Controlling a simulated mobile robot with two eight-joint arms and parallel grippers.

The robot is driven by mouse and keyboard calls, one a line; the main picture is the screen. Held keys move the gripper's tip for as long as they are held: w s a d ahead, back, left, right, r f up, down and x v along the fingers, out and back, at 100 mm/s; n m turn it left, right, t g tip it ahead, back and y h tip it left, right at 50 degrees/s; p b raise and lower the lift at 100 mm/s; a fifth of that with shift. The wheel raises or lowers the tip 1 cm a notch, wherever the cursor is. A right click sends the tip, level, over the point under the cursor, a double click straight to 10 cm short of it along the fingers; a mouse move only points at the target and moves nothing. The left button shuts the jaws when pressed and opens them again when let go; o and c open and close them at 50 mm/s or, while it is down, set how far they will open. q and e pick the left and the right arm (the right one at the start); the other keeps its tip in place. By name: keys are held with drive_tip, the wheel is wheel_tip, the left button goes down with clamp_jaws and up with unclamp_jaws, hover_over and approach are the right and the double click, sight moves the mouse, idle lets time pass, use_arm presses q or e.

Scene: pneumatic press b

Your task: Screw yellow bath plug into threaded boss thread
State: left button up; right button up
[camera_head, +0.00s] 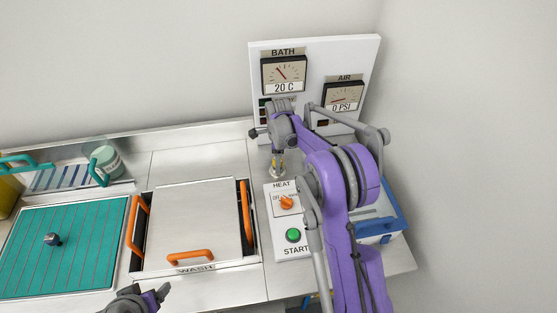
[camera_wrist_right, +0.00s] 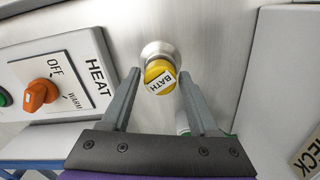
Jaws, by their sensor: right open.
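The yellow bath plug (camera_wrist_right: 161,83), labelled BATH, sits at the metal threaded boss (camera_wrist_right: 157,49) on the steel worktop. How deep its thread is engaged cannot be told. In the right wrist view my right gripper (camera_wrist_right: 159,74) is open, with one finger on each side of the plug and a visible gap to each. In the head view my right gripper (camera_head: 278,158) points down over the boss (camera_head: 277,173), and partly hides the plug. My left gripper (camera_head: 143,297) shows only partly at the bottom edge, well away from the plug; its jaws are unclear.
The HEAT panel (camera_head: 272,245), with an orange knob and green START button, is close to the boss. A gauge panel (camera_head: 358,58) stands behind, reading 20 C and 0 PSI. The covered WASH bath (camera_head: 195,220) and a teal mat (camera_head: 75,265) lie to the left.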

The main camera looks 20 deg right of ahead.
drive_tip(key=n, duration=0.5)
drive_tip(key=shift+w+n, duration=0.1)
drive_tip(key=shift+n, duration=0.3)
drive_tip(key=n, duration=0.6)
drive_tip(key=c, duration=0.8)
drive_tip(key=shift+o, duration=0.2)
drive_tip(key=m, duration=1.2)
drive_tip(key=o, duration=0.8)
drive_tip(key=shift+c, duration=0.2)
